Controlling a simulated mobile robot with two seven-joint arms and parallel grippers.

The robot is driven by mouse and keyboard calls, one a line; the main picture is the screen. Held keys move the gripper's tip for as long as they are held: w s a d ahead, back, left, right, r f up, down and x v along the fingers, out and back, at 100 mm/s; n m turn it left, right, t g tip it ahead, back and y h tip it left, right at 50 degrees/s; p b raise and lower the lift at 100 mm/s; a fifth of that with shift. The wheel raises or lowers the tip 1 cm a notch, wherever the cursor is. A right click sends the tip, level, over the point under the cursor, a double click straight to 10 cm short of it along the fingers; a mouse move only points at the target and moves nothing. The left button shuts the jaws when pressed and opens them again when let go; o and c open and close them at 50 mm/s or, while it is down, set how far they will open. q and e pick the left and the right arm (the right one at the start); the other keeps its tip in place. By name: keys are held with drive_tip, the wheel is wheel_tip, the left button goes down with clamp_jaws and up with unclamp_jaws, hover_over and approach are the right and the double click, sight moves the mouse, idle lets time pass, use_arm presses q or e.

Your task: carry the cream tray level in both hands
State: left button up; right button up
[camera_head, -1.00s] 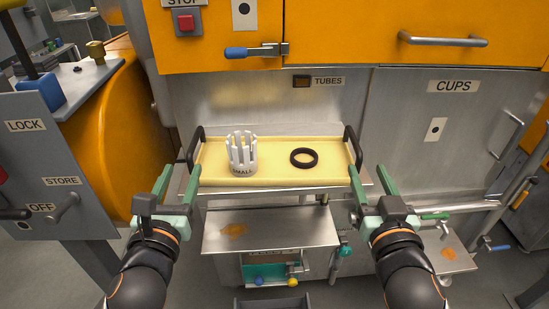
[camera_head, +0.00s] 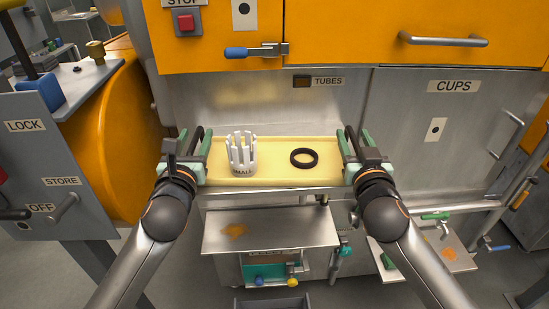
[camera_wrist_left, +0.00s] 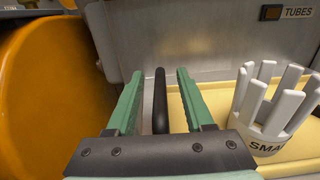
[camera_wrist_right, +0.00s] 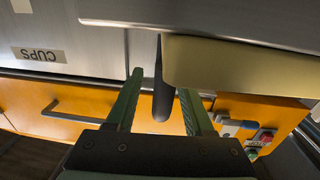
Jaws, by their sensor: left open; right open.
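The cream tray (camera_head: 275,174) rests level on a metal shelf at the front of the machine, with a black handle at each end. A white pronged cup marked SMALL (camera_head: 243,155) stands upright on its left part, and a dark ring (camera_head: 304,157) lies on its right part. My left gripper (camera_head: 194,146) is open at the left handle; in the left wrist view the black handle (camera_wrist_left: 160,100) stands between its fingers. My right gripper (camera_head: 356,146) is open at the right handle; in the right wrist view that handle (camera_wrist_right: 161,92) lies between its fingers.
A metal shelf (camera_head: 270,230) with an orange stain sits below the tray. Grey panels marked TUBES and CUPS (camera_head: 454,86) stand behind. An orange drum (camera_head: 100,130) and a grey lever panel (camera_head: 50,180) are at left. A second stained plate (camera_head: 440,255) is at lower right.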

use_arm(q)
drive_tip(key=shift+c, duration=0.4)
use_arm(e)
drive_tip(key=shift+c, duration=0.4)
use_arm(q)
clamp_jaws()
use_arm(e)
clamp_jaws()
idle(0.3)
